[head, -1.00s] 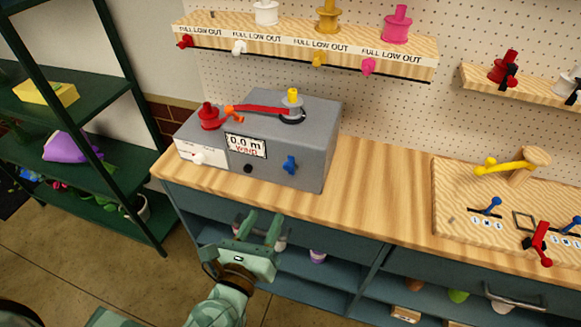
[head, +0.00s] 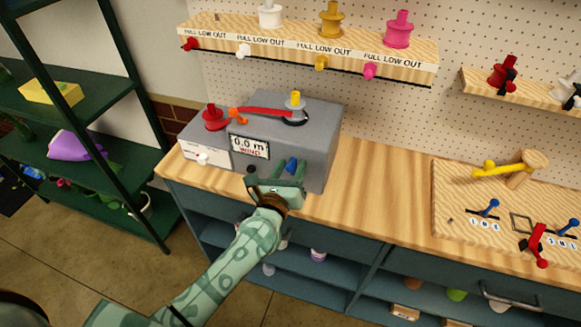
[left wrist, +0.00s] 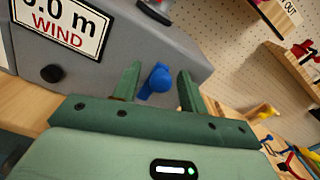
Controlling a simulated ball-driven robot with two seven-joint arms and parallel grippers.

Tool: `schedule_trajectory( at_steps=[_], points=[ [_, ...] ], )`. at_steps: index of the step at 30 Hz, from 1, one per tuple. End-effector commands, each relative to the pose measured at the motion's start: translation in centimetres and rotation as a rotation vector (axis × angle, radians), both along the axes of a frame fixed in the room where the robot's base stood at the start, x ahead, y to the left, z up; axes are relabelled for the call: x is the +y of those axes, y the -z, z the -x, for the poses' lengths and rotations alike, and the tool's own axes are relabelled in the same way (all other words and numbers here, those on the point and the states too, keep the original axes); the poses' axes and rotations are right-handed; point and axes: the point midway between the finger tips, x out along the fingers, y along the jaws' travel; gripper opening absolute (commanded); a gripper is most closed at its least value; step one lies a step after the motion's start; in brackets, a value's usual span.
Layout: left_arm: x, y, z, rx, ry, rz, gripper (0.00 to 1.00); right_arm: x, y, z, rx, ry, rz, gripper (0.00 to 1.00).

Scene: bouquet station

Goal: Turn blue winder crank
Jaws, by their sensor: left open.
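The grey winder box (head: 318,135) stands on the wooden counter, its display reading 0.0 m WIND. The small blue crank (head: 291,165) is on its front face, partly hidden by my gripper in the head view. In the left wrist view the blue crank (left wrist: 156,82) shows between and beyond my fingers. My left gripper (head: 277,172) is open in front of the crank, with one finger on either side of its line. I cannot tell whether the fingers reach around it. The right gripper is not in view.
On the winder sit a red spool (head: 214,117) and a yellow-topped post (head: 295,100). A ribbon shelf (head: 300,45) hangs above. A wooden board (head: 470,215) with levers lies at right on the counter. The counter (head: 365,195) between is clear.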

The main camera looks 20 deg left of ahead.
Motion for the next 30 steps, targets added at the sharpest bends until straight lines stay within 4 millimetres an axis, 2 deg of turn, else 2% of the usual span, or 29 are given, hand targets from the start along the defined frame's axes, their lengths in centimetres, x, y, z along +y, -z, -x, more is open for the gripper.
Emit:
schedule_trajectory(
  at_steps=[8,12,13,30],
  points=[
    [0.0,0.02,-0.14,0.001,0.0,0.0,0.43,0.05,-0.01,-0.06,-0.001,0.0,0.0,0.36],
    [-0.01,0.02,-0.13,0.0,0.0,0.0,0.04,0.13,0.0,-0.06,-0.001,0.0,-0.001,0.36],
    [-0.02,0.02,-0.12,0.0,0.0,0.0,0.0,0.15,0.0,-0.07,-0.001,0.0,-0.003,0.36],
    [-0.39,0.0,-0.08,-0.001,0.003,-0.056,0.0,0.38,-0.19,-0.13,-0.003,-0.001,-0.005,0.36]
  ],
)
